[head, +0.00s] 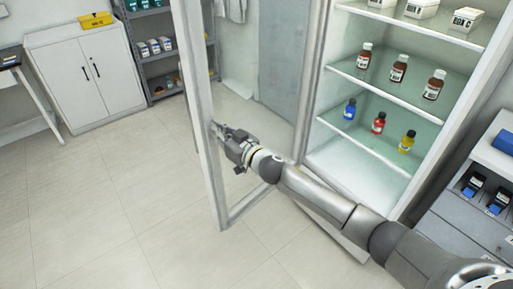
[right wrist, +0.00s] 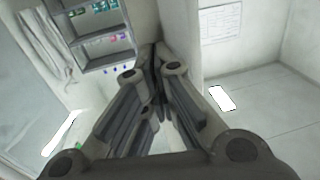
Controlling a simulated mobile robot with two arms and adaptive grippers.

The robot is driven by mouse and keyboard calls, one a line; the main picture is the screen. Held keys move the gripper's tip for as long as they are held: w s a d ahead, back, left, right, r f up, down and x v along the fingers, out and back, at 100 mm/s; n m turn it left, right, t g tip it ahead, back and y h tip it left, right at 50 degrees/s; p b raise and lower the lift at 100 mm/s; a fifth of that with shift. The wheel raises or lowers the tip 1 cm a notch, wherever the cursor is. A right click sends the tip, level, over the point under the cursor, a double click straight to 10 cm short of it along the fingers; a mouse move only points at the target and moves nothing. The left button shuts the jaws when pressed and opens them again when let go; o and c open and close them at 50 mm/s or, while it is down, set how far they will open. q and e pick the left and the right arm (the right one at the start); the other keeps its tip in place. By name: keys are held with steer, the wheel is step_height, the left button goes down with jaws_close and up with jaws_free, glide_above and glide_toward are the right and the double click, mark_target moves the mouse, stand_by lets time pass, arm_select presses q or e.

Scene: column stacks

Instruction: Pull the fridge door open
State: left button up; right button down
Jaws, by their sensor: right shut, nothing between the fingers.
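The fridge door (head: 205,150) is a glass door in a pale grey frame. It stands swung wide open to the left of the fridge (head: 315,120) in the head view. My right gripper (head: 218,130) is at the inner side of the door, by its free-side frame. Its fingers are shut with nothing between them, as the right wrist view (right wrist: 158,60) also shows. The fingertips are at or very near the frame; I cannot tell whether they touch. The door's handle is not clearly visible. My left gripper is not in view.
Glass shelves (head: 385,85) inside the fridge hold brown bottles (head: 398,68), small coloured bottles (head: 379,123) and white boxes (head: 421,8). A drawer unit (head: 455,215) stands at the right. A white cabinet (head: 85,70) and a grey shelf rack stand behind. The floor at left is clear.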

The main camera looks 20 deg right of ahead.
steer(key=w+a+b, duration=0.1)
steer(key=w, duration=0.1)
steer(key=w+a+m+h+b, duration=0.1)
steer(key=w+a+t+h, duration=0.1)
steer(key=w, duration=0.1)
steer(key=shift+w+a+f+b, duration=0.2)
steer(key=shift+w+b, duration=0.1)
steer(key=shift+b, duration=0.1)
steer(key=shift+w+a+r+m, duration=0.15)
steer(key=shift+w+a+m, duration=0.15)
steer(key=shift+w, duration=0.15)
steer(key=shift+s, duration=0.1)
